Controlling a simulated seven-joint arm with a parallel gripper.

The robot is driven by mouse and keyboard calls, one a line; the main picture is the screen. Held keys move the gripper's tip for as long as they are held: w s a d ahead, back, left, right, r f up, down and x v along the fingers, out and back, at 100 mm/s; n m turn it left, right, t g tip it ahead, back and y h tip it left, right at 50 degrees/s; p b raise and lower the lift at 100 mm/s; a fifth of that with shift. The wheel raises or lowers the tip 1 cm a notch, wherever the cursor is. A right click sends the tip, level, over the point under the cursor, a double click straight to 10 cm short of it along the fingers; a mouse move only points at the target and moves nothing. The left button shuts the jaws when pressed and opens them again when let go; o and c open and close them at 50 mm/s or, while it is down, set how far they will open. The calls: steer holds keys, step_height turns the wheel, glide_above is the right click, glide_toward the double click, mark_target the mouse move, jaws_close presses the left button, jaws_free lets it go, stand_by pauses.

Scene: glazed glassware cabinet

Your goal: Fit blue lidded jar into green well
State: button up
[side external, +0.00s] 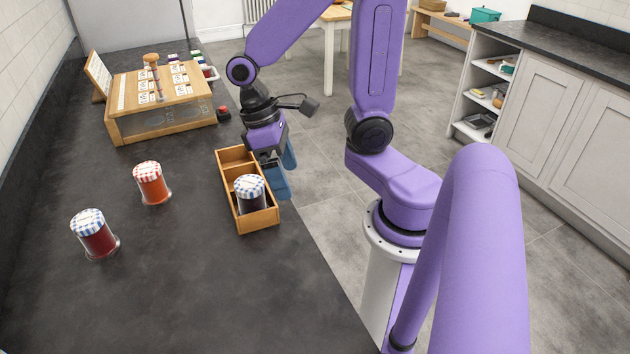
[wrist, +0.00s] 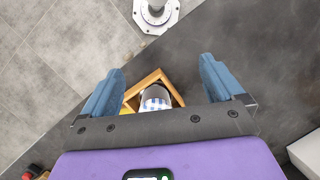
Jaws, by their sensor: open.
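A jar with a blue-and-white checked lid (side external: 250,187) stands in the near compartment of a wooden tray (side external: 262,222). In the wrist view its lid (wrist: 155,102) shows inside the tray's corner, partly hidden by my gripper's body. A second blue-check-lidded jar (side external: 95,235), with dark red contents, stands on the counter at the left. I cannot make out a green well colour in the tray. My gripper (side external: 283,176) is open and empty, its blue fingers pointing down by the tray's far right side. In the wrist view the open fingers (wrist: 161,87) are spread wide.
A red-check-lidded jar (side external: 151,183) stands left of the tray. A wooden rack with cards (side external: 160,100) stands at the back, with a red button (side external: 223,113) beside it. The tray lies near the counter's right edge.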

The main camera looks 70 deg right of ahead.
steer(key=s+a+r+n+t, duration=0.1)
steer(key=s+a+n+t, duration=0.2)
steer(key=s+n, duration=0.4)
steer(key=shift+s+a+r+n+t, duration=0.2)
steer(key=shift+r+n+t, duration=0.2)
steer(key=shift+n, duration=0.5)
